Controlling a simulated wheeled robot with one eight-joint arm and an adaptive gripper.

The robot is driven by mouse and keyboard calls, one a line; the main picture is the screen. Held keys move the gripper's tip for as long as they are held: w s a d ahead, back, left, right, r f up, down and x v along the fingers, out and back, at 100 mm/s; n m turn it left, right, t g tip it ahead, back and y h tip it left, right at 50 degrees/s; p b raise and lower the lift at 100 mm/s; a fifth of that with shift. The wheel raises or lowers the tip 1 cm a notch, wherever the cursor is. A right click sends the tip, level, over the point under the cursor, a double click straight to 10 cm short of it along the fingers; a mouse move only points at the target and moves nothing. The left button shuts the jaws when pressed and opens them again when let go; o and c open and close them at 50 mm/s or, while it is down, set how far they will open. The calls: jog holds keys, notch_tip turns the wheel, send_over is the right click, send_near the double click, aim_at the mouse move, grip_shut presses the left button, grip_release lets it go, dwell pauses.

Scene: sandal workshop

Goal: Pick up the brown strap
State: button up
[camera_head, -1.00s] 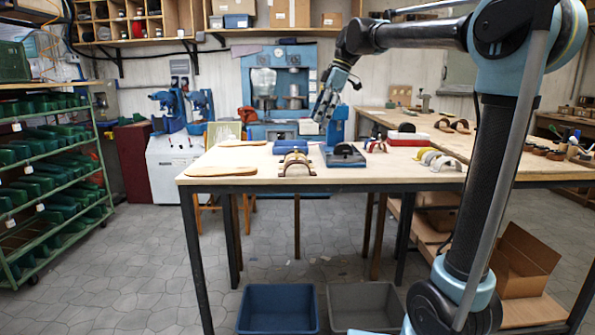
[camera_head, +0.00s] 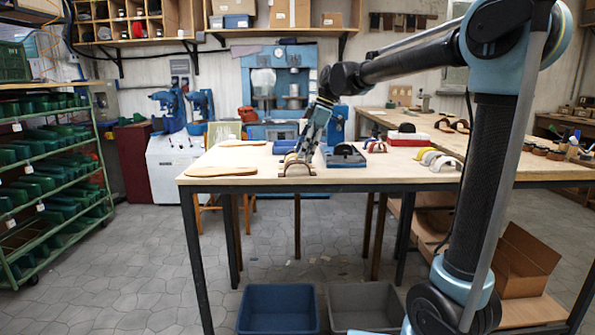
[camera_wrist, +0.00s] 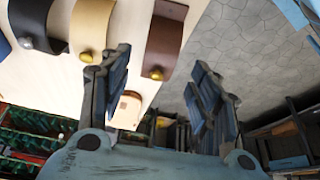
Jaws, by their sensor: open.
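The brown strap (camera_head: 297,171) stands as an arch at the front edge of the work table. In the wrist view the brown strap (camera_wrist: 165,38) is a dark band with a gold buckle, showing between my fingertips. My gripper (camera_head: 300,155) is low over the strap in the head view and covers part of it. In the wrist view my gripper (camera_wrist: 161,62) has its two fingers wide apart, with nothing held. I cannot tell whether a finger touches the strap.
A tan strap (camera_wrist: 93,22) and a dark strap (camera_wrist: 36,22) lie beside the brown one. A blue-black block (camera_head: 345,156) stands to its right. Flat tan soles (camera_head: 220,171) lie to the left. Blue (camera_head: 278,309) and grey (camera_head: 366,308) bins stand on the floor below.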

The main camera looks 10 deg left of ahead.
aim_at(299, 161)
jog(key=x, duration=0.5)
jog(key=shift+a+r, duration=0.1)
jog(key=c, duration=1)
